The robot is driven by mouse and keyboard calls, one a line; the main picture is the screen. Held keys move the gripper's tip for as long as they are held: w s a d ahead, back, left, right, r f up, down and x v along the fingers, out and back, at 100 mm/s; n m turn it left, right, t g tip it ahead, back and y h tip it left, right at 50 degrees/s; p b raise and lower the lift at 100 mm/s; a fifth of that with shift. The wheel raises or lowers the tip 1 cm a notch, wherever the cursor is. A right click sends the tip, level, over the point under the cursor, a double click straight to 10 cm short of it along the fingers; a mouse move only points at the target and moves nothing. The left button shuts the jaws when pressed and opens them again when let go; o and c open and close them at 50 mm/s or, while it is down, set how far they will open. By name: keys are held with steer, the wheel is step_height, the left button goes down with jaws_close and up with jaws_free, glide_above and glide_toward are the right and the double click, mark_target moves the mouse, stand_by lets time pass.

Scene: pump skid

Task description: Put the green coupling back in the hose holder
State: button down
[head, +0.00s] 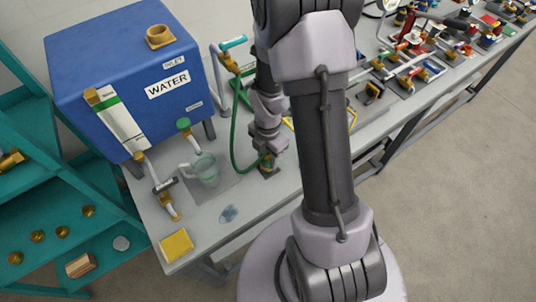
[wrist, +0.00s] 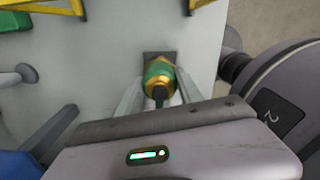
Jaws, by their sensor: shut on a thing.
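The green coupling (wrist: 157,72), a green collar with brass ends, sits between my gripper's two fingers in the wrist view. My gripper (wrist: 159,84) is shut on it. In the head view the coupling (head: 266,161) shows just below my gripper (head: 267,151), with the green hose (head: 234,150) looping from it at the left. A dark square base, seemingly the hose holder (head: 269,173), lies directly under the coupling; it also shows behind the coupling in the wrist view (wrist: 150,56). The coupling and fingers hide most of it, so I cannot tell whether the coupling is seated or just above.
A blue water tank (head: 115,75) stands at the back left. A clear jug (head: 205,170), a yellow sponge (head: 176,245) and a small puddle (head: 229,213) are on the bench left of my gripper. Valves and fittings (head: 410,70) crowd the bench at the right.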

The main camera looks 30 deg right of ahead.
steer(key=c, duration=0.7)
jaws_free()
step_height(320, 180, up, 17)
steer(key=p, duration=0.5)
steer(key=shift+r+p, duration=0.15)
steer(key=shift+p, duration=0.2)
steer(key=s+a+r+m+t+y+b, duration=0.1)
steer(key=s+a+m+b, duration=0.4)
steer(key=m, duration=0.7)
steer(key=s+a+r+m+t+y+b, duration=0.1)
steer(key=s+a+r+m+t+b, duration=0.2)
steer(key=m, duration=1)
steer(key=s+a+t+b, duration=0.1)
steer(key=s+a+b, duration=0.2)
steer(key=a+b, duration=0.2)
steer(key=shift+s+a+r+t, duration=0.15)
steer(key=shift+a+r+t, duration=0.2)
steer(key=shift+a, duration=0.4)
